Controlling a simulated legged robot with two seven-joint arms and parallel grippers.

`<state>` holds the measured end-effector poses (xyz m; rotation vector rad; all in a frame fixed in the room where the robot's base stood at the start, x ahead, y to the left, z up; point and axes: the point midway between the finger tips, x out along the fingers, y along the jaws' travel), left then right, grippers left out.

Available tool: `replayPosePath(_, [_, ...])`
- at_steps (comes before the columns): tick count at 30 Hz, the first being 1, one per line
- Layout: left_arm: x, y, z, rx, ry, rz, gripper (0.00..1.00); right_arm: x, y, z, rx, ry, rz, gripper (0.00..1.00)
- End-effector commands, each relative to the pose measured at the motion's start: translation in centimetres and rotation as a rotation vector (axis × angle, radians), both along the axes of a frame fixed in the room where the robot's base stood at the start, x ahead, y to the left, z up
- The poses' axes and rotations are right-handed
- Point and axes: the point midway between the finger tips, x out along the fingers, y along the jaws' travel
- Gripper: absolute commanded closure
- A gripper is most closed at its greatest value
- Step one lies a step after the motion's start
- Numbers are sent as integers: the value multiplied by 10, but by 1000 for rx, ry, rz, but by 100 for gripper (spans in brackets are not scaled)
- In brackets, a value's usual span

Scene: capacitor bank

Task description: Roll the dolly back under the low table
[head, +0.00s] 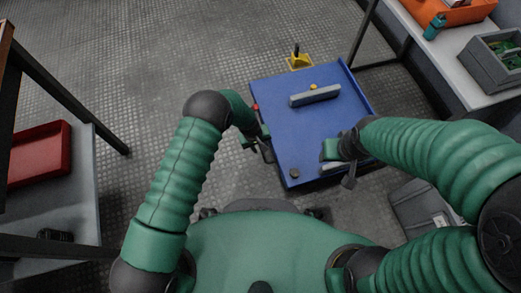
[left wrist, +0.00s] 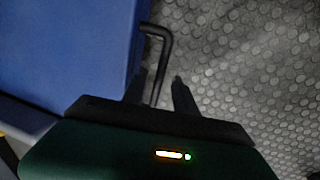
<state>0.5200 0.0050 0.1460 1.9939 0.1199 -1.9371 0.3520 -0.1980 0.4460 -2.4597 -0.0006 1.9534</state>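The blue dolly (head: 300,125) stands on the floor in the middle of the head view, with a raised rim and a grey bar (head: 315,95) lying on it. My left gripper (head: 264,146) is at its left side. In the left wrist view a black bent handle (left wrist: 163,52) sticks out of the blue side (left wrist: 75,50). The left fingers (left wrist: 159,92) stand apart, one on each side of the handle, with gaps visible. My right gripper (head: 346,170) is over the dolly's near right part; its fingers are unclear. I cannot tell which table is the low table.
A yellow object (head: 299,62) stands on the floor behind the dolly. A bench (head: 448,50) with a grey crate (head: 492,62) is at the right. A shelf with a red tray (head: 40,152) is at the left. A grey case (head: 424,207) lies near right. Floor at left is clear.

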Motion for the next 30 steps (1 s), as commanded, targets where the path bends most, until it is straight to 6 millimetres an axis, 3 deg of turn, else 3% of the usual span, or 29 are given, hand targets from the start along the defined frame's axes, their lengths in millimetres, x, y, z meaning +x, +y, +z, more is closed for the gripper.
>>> replayPosePath(10, [1, -1, -5, 0, -1, -1, 67, 0, 0, -3, 0, -1, 0, 51])
replayPosePath(18, [1, -1, -5, 0, -1, -1, 100, 0, 0, -3, 0, 0, 0, 51])
replayPosePath(30, [1, -1, -5, 0, 0, -1, 100, 0, 0, -3, 0, 0, 0, 51])
